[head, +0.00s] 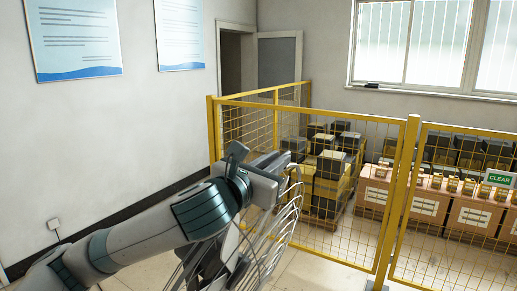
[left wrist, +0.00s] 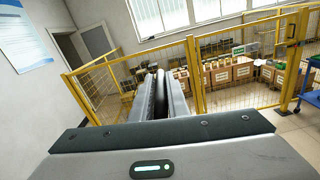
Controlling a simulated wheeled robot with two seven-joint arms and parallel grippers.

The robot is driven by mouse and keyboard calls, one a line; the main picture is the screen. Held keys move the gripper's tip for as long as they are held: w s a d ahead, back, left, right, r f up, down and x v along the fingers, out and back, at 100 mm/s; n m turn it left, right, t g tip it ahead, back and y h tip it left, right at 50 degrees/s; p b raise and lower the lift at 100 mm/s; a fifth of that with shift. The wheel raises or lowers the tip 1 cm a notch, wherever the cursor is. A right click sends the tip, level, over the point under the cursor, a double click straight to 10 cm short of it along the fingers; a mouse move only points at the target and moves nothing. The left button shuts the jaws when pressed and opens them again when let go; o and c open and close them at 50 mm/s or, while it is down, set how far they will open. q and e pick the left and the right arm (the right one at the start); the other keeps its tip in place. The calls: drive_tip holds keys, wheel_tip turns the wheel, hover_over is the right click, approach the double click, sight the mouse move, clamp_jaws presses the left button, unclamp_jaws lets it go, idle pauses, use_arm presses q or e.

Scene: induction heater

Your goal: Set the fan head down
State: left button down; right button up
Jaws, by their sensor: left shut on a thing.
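The fan head (head: 290,212) is a round wire cage, seen at a slant in the head view. It hangs in the air beneath and beside my left gripper (head: 268,172), whose wrist hides part of it. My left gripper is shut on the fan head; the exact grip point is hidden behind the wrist. In the left wrist view my left gripper (left wrist: 161,96) shows two long grey fingers with a narrow dark part between them. The cage itself cannot be made out in that view. My right gripper is in neither view.
A yellow mesh fence (head: 341,185) stands beyond the gripper. Behind it are dark-topped boxes (head: 328,185) and orange-brown crates (head: 425,203), with a green CLEAR sign (head: 499,179). A wall is at left. Pale floor shows below; a blue cart (left wrist: 311,104) stands at right.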

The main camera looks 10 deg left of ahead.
use_arm(q)
drive_tip(key=shift+s+d+f, duration=0.15)
drive_tip(key=shift+d+f, duration=0.2)
drive_tip(key=shift+d, duration=0.15)
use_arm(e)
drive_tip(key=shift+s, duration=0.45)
use_arm(q)
drive_tip(key=c, duration=1.8)
unclamp_jaws()
drive_tip(key=shift+o, duration=0.2)
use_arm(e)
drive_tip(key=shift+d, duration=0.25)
use_arm(q)
drive_tip(key=shift+s, duration=0.1)
